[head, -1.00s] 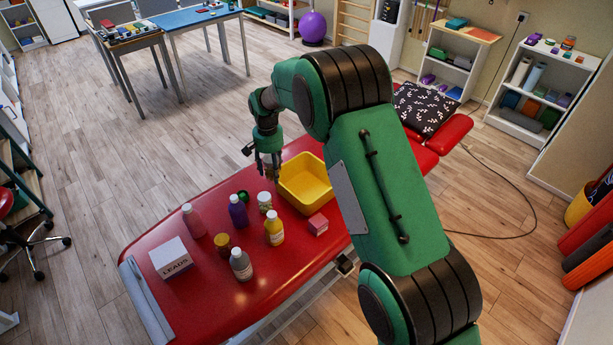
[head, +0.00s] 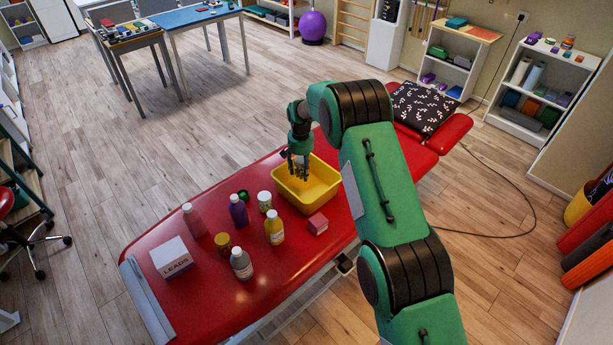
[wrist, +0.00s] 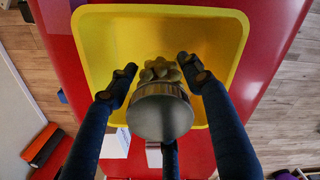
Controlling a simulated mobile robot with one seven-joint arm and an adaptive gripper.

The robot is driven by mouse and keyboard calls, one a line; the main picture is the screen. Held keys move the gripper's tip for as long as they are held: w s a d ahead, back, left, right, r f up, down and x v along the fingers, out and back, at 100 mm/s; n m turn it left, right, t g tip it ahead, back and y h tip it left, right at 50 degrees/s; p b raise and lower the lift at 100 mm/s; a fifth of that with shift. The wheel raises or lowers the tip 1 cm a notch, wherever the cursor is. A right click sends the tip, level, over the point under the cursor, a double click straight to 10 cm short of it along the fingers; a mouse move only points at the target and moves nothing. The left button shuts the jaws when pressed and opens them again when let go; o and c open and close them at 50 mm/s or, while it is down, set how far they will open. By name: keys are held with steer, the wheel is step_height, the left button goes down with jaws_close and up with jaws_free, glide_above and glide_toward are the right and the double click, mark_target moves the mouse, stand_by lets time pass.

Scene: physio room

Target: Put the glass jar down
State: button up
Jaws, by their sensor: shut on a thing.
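My gripper (head: 299,172) is over the yellow bin (head: 321,200) on the red treatment table, its fingers pointing down into the bin's opening. In the wrist view my gripper's dark fingers (wrist: 158,72) are closed around the glass jar (wrist: 160,112). Its round grey lid faces the camera, and lumpy brownish shapes show just beyond it. The yellow bin (wrist: 112,35) spreads out behind the jar. I cannot tell whether the jar touches the bin's floor. In the head view the fingers largely hide the jar.
On the red table (head: 215,285) left of the bin stand several bottles, among them a purple one (head: 238,211) and a yellow one (head: 274,228). A patterned pillow (head: 422,107) lies behind.

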steer(key=shift+f, duration=0.9)
glide_above(302, 194)
steer(key=shift+a+f, duration=0.1)
steer(key=shift+f, duration=3.05)
steer(key=shift+b, duration=0.3)
steer(key=shift+f, duration=1.85)
steer(key=shift+f+b, duration=0.2)
steer(key=shift+b, duration=0.1)
steer(key=o, duration=1.4)
